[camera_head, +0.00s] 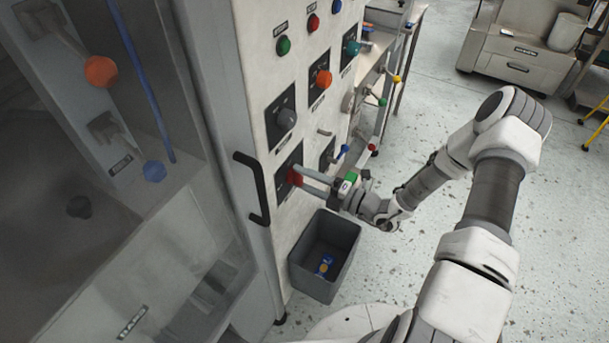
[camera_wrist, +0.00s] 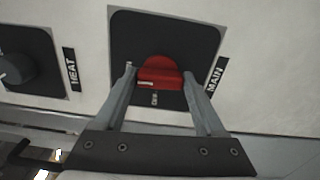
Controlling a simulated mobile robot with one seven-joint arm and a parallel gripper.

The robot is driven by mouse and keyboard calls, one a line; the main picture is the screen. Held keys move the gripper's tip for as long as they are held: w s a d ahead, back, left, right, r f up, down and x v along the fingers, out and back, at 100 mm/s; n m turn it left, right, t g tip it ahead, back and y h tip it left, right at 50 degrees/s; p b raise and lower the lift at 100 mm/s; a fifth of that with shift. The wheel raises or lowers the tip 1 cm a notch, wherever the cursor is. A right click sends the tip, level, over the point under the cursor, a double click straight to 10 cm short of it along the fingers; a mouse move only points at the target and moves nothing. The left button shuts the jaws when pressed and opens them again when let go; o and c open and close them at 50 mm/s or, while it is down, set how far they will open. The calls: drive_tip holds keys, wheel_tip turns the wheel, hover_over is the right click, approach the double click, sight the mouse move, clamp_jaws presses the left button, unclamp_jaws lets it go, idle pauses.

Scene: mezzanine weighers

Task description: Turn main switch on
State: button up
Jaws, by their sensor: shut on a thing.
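The main switch is a red rotary knob (camera_wrist: 160,71) on a black square plate (camera_wrist: 200,38) with a MAIN label (camera_wrist: 215,76) beside it. In the head view the red knob (camera_head: 294,177) is low on the white panel. My gripper (camera_wrist: 160,77) has one finger on each side of the knob and is shut on it. A small pale mark shows on the knob's face. In the head view my gripper (camera_head: 300,178) reaches the panel from the right, and its fingers partly cover the plate.
A grey knob (camera_wrist: 16,69) labelled HEAT is beside the main plate. Several other knobs, buttons and levers are on the panel, including an orange knob (camera_head: 323,80). A black door handle (camera_head: 252,190) is close left of the switch. A grey bin (camera_head: 318,282) stands below.

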drive_tip(key=shift+m, duration=0.5)
drive_tip(key=o, duration=1.3)
drive_tip(key=b+v, duration=0.1)
drive_tip(key=v, duration=1.6)
drive_tip(key=shift+s+d+b, duration=0.15)
drive_tip(key=shift+d+b, duration=0.1)
drive_tip(key=shift+b, duration=0.15)
drive_tip(key=shift+f, duration=0.1)
